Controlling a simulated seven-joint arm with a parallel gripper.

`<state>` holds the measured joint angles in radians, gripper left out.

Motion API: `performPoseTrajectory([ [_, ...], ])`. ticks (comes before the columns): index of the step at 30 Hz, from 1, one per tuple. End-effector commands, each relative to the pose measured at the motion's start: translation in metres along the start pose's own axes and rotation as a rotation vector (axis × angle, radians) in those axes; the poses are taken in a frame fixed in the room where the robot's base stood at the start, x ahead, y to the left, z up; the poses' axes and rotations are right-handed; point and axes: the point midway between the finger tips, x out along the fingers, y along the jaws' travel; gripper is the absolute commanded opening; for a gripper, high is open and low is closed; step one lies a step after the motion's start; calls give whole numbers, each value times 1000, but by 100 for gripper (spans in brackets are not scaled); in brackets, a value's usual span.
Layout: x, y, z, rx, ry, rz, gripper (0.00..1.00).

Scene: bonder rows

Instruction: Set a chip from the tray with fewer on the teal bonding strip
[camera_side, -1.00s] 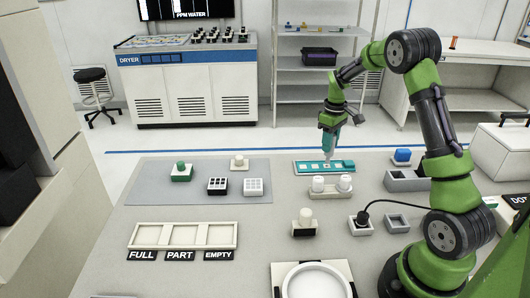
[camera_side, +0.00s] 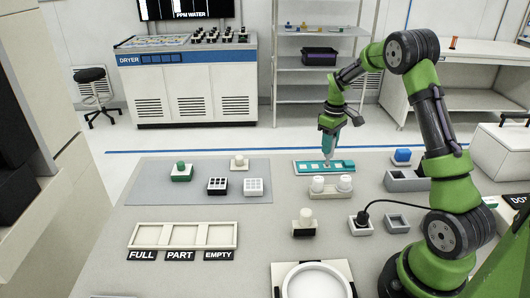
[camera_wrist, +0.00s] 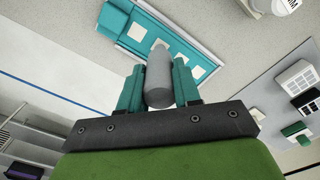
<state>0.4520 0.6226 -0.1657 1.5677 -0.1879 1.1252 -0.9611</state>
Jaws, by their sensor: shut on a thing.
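The teal bonding strip (camera_side: 340,167) lies at the back of the bench with several pale square pads along it. It also shows in the wrist view (camera_wrist: 187,42). My gripper (camera_wrist: 158,82) is shut on a grey cylindrical tool (camera_wrist: 158,78) with a rounded, narrower end. That end points at the strip and covers part of it. I cannot tell if it touches the strip or carries a chip. Two small gridded trays stand on the grey mat, a darker one (camera_side: 217,186) and a whiter one (camera_side: 253,187). Their chip counts are too small to tell.
A holder with two white cylinders (camera_side: 331,187) stands just in front of the strip. A green-knobbed block (camera_side: 181,172) is on the grey mat (camera_side: 150,188). A blue-topped block (camera_side: 402,157) stands right of the strip. FULL, PART and EMPTY slots (camera_side: 183,235) are front left.

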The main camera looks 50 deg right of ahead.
Motion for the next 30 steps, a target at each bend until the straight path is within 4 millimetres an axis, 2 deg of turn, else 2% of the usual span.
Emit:
performPoseTrajectory([
  [30, 9, 0, 0, 0, 0, -1, 6],
])
